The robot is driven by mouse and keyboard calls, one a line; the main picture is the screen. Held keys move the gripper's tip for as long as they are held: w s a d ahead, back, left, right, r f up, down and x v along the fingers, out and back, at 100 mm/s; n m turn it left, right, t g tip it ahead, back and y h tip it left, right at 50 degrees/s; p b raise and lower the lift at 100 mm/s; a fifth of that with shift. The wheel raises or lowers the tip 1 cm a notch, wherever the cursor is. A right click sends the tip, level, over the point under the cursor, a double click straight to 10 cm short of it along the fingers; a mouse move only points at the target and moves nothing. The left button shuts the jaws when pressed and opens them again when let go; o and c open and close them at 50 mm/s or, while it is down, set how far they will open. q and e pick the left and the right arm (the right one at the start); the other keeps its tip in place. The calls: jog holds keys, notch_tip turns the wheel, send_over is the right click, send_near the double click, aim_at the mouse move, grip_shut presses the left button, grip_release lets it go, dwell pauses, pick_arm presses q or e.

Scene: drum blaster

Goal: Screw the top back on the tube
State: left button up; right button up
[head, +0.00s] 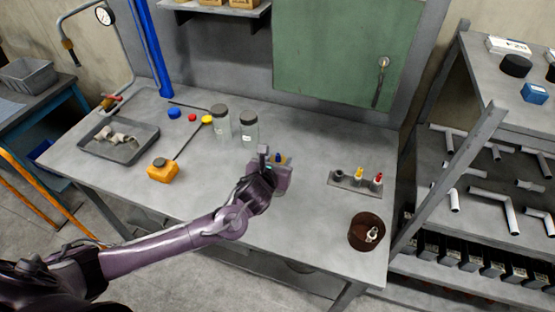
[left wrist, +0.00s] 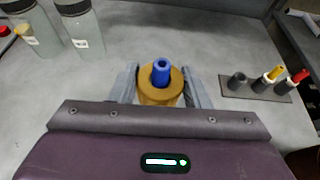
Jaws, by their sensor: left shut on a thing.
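My left gripper (head: 280,160) reaches over the middle of the table. In the left wrist view its two fingers (left wrist: 160,88) are shut on an orange-brown round piece (left wrist: 152,97). A blue tube-like part with a hole in its top (left wrist: 162,71) stands upright in the middle of that piece. How far down it goes is hidden. A grey rack (head: 345,181) at the right of the table holds a dark piece (head: 338,173), a yellow-topped tube (head: 359,174) and a red-topped tube (head: 377,179). My right gripper does not show.
A brown pot (head: 359,238) with a small white-tipped item (head: 373,233) stands near the right front edge. Two dark-lidded jars (head: 221,126) stand behind and left of my gripper. A grey tray (head: 107,153) and a yellow box (head: 162,174) are at left. The table's front middle is clear.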

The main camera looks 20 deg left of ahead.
pick_arm(q)
jog(key=shift+r, duration=0.1)
dwell(0.5)
jog(key=o, duration=1.1)
jog(key=shift+c, duration=0.2)
jog(key=b+v, duration=0.1)
jog(key=v, duration=0.6)
jog(key=shift+s, duration=0.4)
jog(key=shift+r, duration=0.1)
